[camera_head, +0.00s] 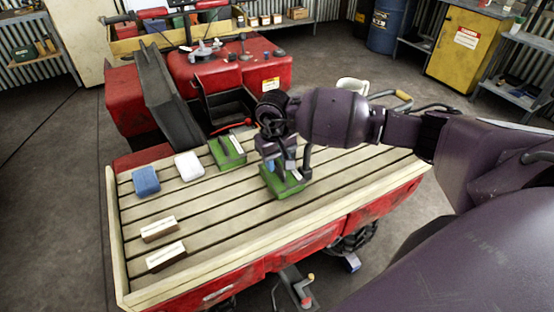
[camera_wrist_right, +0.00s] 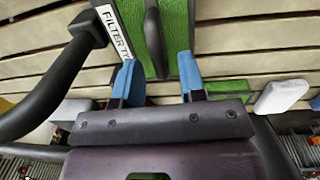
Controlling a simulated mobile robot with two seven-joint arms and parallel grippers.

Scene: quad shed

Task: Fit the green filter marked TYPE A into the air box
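A green filter (camera_head: 285,183) with a dark handle and a white label lies on the slatted cargo bed. In the right wrist view this filter (camera_wrist_right: 180,30) shows a label starting "FILTER"; its type letter is not readable. My right gripper (camera_head: 280,163) is right above it. In the wrist view its blue fingertips (camera_wrist_right: 158,70) are apart, one on each side of the handle's line; I cannot tell if they touch it. A second green filter (camera_head: 228,151) lies to the left, its label unreadable. A black open box (camera_head: 228,106), perhaps the air box, sits behind. My left gripper is not in view.
The slatted bed (camera_head: 230,215) has a raised wooden rim. On it lie a blue block (camera_head: 145,181), a white block (camera_head: 188,166) and two brown labelled blocks (camera_head: 158,229) (camera_head: 166,256). A red rod (camera_head: 233,125) lies near the black box. The bed's front middle is clear.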

